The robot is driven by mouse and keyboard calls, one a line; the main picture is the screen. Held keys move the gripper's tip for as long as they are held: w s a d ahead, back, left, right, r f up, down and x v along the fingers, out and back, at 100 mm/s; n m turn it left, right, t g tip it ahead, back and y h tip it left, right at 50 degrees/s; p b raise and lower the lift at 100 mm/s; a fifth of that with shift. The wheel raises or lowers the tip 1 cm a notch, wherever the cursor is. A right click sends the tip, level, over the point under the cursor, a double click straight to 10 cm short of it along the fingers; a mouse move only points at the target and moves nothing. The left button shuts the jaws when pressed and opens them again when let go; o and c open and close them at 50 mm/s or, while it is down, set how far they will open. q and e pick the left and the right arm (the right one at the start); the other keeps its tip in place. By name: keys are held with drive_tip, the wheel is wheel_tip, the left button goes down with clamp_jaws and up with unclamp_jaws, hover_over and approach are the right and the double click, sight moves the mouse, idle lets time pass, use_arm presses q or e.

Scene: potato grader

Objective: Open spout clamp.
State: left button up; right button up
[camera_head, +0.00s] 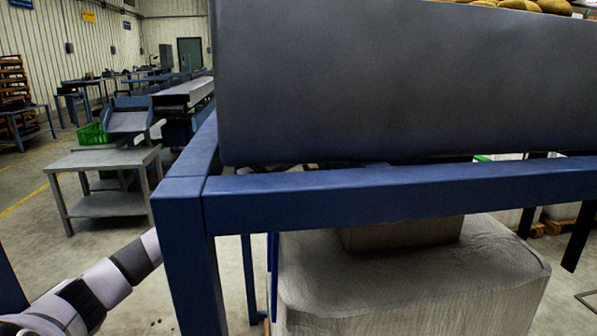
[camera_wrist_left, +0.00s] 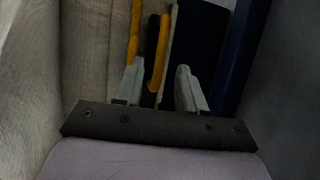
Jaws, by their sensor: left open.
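In the left wrist view my left gripper (camera_wrist_left: 159,90) is open. Its two pale fingers stand apart. A yellow and black lever (camera_wrist_left: 156,45), which looks like the spout clamp's handle, shows just ahead between the fingertips. I cannot tell whether a finger touches it. A second yellow bar (camera_wrist_left: 134,32) stands to its left. In the head view my left arm (camera_head: 95,290) passes behind the blue post, and its gripper is hidden. The clamp is hidden there too. A grey-brown spout (camera_head: 400,234) shows below the blue beam, over a pale bulk bag (camera_head: 410,285). My right gripper is in neither view.
A blue steel frame (camera_head: 400,190) with a corner post stands close in front, under a large grey hopper (camera_head: 400,85) with potatoes (camera_head: 520,5) on top. A metal table (camera_head: 105,160) stands at the left.

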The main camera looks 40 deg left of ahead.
use_arm(q)
drive_tip(key=shift+x, duration=1.6)
clamp_jaws()
